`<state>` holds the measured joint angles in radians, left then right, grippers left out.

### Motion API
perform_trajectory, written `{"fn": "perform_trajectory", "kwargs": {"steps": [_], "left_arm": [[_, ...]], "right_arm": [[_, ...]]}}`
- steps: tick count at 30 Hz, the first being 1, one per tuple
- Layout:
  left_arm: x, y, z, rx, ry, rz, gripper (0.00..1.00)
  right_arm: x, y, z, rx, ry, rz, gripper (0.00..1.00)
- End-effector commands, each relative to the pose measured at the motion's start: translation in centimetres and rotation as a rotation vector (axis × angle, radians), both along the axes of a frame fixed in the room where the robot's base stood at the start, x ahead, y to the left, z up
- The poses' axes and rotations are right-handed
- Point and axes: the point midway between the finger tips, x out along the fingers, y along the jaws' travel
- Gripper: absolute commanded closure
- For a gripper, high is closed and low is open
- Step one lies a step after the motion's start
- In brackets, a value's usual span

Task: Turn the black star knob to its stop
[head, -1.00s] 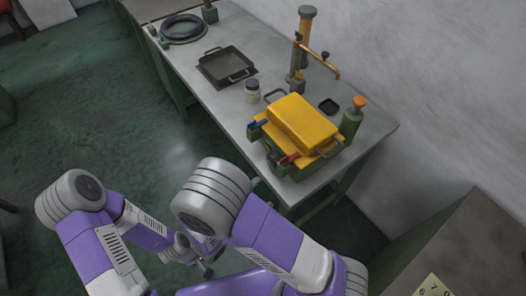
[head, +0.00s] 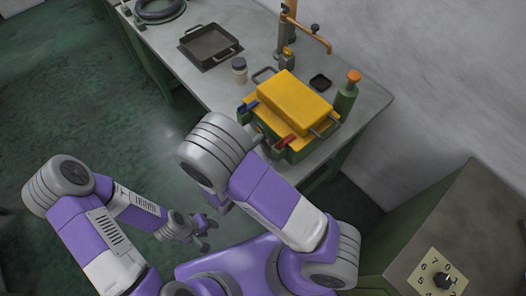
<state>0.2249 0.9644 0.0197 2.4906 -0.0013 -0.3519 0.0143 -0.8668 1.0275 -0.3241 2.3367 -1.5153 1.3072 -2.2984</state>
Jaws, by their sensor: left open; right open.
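The black star knob (head: 443,280) sits on a pale square plate (head: 441,274) with digits around it, on the top of a dark machine cabinet at the lower right of the head view. It is small here, and I cannot read its setting. My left gripper (head: 207,233) is open and empty over the floor, left of centre and far from the knob. My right arm (head: 265,190) bends up in the middle of the view. Its elbow hides the forearm, and I cannot make out the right gripper.
A grey bench (head: 215,85) carries a yellow-lidded box (head: 290,97), a black tray (head: 208,46), a jar (head: 239,70), a green bottle (head: 345,95) and an orange pipe stand (head: 309,36). The dark cabinet (head: 465,215) stands at right. Green floor (head: 65,105) is open at left.

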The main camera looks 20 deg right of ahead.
Motion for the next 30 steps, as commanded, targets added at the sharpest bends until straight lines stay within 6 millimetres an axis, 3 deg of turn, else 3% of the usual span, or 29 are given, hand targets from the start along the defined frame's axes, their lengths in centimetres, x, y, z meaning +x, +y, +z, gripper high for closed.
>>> {"fn": "perform_trajectory", "kwargs": {"steps": [5, 13, 30], "left_arm": [[0.0, 0.0, 0.02, 0.0, 0.0, 0.0, 0.58], [0.0, 0.0, 0.02, 0.0, 0.0, 0.0, 0.58], [0.0, 0.0, 0.4, 0.0, 0.0, 0.0, 0.58]], "right_arm": [[0.0, -0.01, 0.03, 0.0, 0.0, 0.0, 0.14], [-0.02, 0.01, 0.01, 0.0, 0.0, 0.0, 0.55], [-0.17, -0.05, -0.18, 0.083, -0.23, -0.001, 0.55]]}}
